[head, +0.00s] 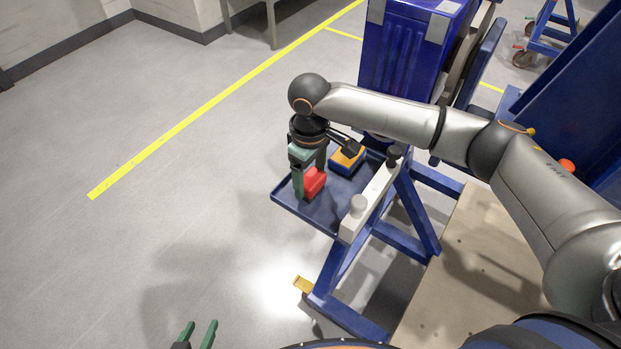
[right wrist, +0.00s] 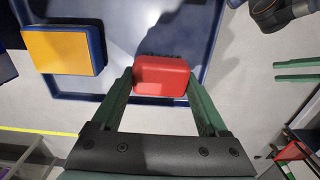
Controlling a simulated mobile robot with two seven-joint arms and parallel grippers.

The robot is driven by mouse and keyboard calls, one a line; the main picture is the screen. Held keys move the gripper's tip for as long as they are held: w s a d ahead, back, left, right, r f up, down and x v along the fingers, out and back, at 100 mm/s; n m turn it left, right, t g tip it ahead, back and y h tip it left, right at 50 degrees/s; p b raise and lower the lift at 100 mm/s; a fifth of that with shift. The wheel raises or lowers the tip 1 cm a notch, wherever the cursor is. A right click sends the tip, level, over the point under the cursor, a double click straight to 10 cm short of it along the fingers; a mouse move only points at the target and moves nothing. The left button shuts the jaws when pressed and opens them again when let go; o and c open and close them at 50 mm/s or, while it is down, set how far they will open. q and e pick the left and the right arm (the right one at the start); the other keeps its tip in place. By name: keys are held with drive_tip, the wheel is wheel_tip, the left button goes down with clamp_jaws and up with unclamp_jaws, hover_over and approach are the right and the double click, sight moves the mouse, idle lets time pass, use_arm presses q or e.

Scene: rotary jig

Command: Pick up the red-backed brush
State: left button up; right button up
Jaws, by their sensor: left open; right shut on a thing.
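The red-backed brush (head: 315,181) is at the blue tray, between the green fingers of my right gripper (head: 309,176). In the right wrist view the red back of the brush (right wrist: 161,75) fills the space between the fingertips, and dark bristles show at its far edge. My right gripper (right wrist: 163,85) is shut on the brush. Whether the brush touches the tray floor is hard to tell. My left gripper (head: 200,334) is open and empty at the bottom of the head view, well away from the tray.
The blue tray (head: 285,196) has a raised rim. A yellow-topped blue block (head: 347,160) lies in it, also in the right wrist view (right wrist: 62,51). A pale bar with knobs (head: 370,203) runs along the tray's right side. A blue frame (head: 420,215) stands right; the floor left is clear.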

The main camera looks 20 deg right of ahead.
sight(309, 176)
wheel_tip(309, 176, up, 3)
drive_tip(key=shift+r, duration=0.1)
drive_tip(key=s+r+p, duration=0.2)
drive_tip(key=s+r, duration=0.7)
drive_tip(key=s, duration=0.5)
drive_tip(key=shift+d+r, duration=0.35)
drive_tip(key=shift+d, duration=0.05)
